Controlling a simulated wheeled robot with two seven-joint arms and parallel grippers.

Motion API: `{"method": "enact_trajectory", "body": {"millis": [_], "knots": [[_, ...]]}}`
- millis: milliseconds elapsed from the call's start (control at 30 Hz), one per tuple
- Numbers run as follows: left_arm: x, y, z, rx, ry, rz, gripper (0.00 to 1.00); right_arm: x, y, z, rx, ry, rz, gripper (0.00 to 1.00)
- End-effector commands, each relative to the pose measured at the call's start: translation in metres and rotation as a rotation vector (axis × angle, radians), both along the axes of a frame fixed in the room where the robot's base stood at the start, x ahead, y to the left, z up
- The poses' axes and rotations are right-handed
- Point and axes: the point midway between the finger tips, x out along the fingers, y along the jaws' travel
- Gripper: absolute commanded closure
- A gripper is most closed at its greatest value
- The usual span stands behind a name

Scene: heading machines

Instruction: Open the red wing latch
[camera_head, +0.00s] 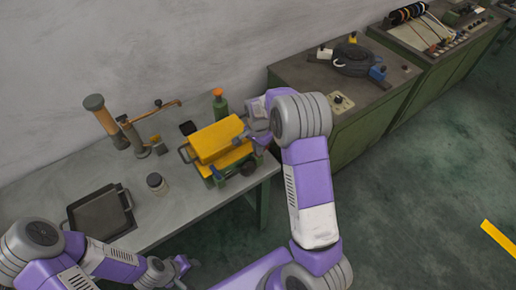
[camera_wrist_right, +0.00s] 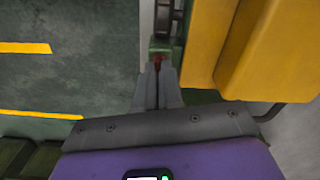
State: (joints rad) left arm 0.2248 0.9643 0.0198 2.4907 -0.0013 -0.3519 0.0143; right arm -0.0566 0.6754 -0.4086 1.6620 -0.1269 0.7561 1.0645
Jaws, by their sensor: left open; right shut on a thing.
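The red wing latch (camera_wrist_right: 159,60) shows as a small dark red piece at the tips of my right gripper's fingers in the right wrist view. My right gripper (camera_wrist_right: 158,72) is shut on it, beside the yellow box-shaped machine (camera_wrist_right: 270,45). In the head view my right gripper (camera_head: 243,138) is at the right side of the yellow machine (camera_head: 217,140), and the latch is hidden there. My left gripper (camera_head: 184,264) is open and empty, low in the head view, in front of the bench.
Green cabinets (camera_head: 345,123) stand to the right. Open floor lies in front.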

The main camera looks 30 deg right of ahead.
Motion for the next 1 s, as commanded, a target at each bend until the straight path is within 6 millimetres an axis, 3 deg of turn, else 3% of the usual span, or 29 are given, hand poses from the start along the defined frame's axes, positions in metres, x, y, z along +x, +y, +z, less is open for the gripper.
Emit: {"method": "enact_trajectory", "body": {"millis": [400,1000], "knots": [[0.0001,0.0000,0.0036,0.000,0.000,0.000,0.57,-0.0027,0.0018,-0.0029,0.002,0.011,-0.228,1.00],[0.0000,0.0000,0.0041,0.000,0.000,0.000,0.57,-0.0031,0.0018,-0.0037,0.003,0.012,-0.277,1.00]]}}
